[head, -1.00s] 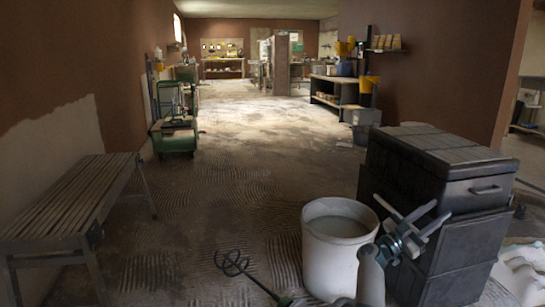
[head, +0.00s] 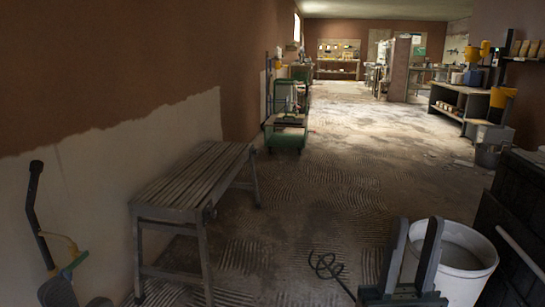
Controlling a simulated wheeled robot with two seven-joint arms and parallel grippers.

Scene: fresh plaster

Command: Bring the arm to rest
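My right gripper (head: 417,224) is in the lower right of the head view. Its two dark fingers point up and stand apart with nothing between them, so it is open and empty. It appears in front of the white bucket (head: 470,262) and covers the bucket's left side. I cannot tell whether it touches the bucket. Most of the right arm is below the picture's edge. My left gripper is not in view.
A slatted wooden bench (head: 190,180) stands along the left wall. A mixer paddle (head: 325,265) is low in front, left of my gripper. A dark chest (head: 515,215) is at the right edge. A green cart (head: 287,130) stands farther back. The middle floor is clear.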

